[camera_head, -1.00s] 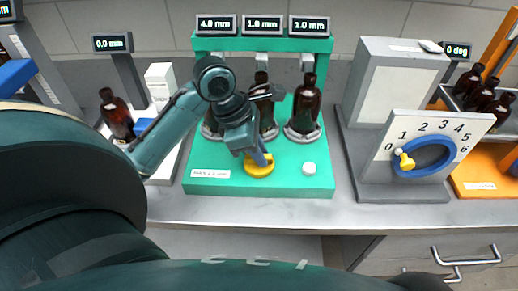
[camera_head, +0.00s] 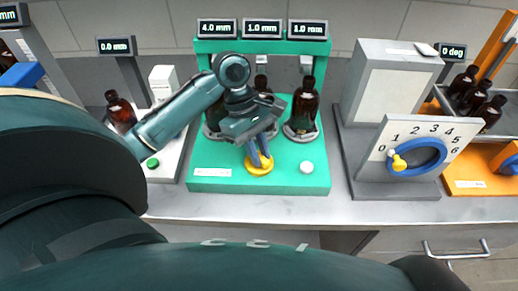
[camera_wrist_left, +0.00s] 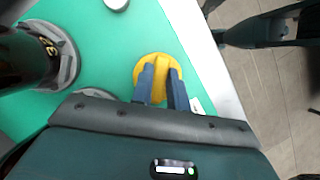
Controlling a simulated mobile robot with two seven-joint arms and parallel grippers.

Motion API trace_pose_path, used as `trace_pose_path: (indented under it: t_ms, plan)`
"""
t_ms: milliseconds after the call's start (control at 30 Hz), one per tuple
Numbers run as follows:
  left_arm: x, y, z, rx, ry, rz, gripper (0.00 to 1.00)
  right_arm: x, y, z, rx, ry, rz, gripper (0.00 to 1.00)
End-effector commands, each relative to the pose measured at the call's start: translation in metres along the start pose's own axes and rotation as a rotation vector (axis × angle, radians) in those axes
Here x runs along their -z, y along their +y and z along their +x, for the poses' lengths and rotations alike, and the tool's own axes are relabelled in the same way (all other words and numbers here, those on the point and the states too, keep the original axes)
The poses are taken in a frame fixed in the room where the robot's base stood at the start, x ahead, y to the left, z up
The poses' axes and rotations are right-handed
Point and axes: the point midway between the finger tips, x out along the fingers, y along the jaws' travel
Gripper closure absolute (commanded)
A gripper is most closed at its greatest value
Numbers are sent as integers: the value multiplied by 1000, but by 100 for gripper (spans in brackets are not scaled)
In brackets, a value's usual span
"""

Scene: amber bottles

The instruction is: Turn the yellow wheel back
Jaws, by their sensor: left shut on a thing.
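The yellow wheel (camera_head: 259,166) lies flat on the front of the green station (camera_head: 210,180). It also shows in the left wrist view (camera_wrist_left: 158,66), with a raised grip bar across its middle. My left gripper (camera_head: 258,158) reaches down over the wheel. In the left wrist view its two blue fingers (camera_wrist_left: 160,84) stand on either side of the yellow bar and are shut on it. The displays above the station read 4.0 mm, 1.0 mm and 1.0 mm. My right gripper is not seen in the head view.
Amber bottles (camera_head: 302,108) stand on round holders behind the wheel. A white knob (camera_head: 306,168) is to its right. A grey machine with a blue dial (camera_head: 418,157) stands further right. A scale with a green button (camera_head: 152,163) is at the left.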

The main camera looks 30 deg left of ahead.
Motion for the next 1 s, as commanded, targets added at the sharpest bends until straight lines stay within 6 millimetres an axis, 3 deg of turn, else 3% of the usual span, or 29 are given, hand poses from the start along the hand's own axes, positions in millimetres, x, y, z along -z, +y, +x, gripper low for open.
trace_pose_path:
  t_ms: [1000]
  plan:
    - [0, 1, -2, 369, 5, 893, 100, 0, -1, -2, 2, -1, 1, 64]
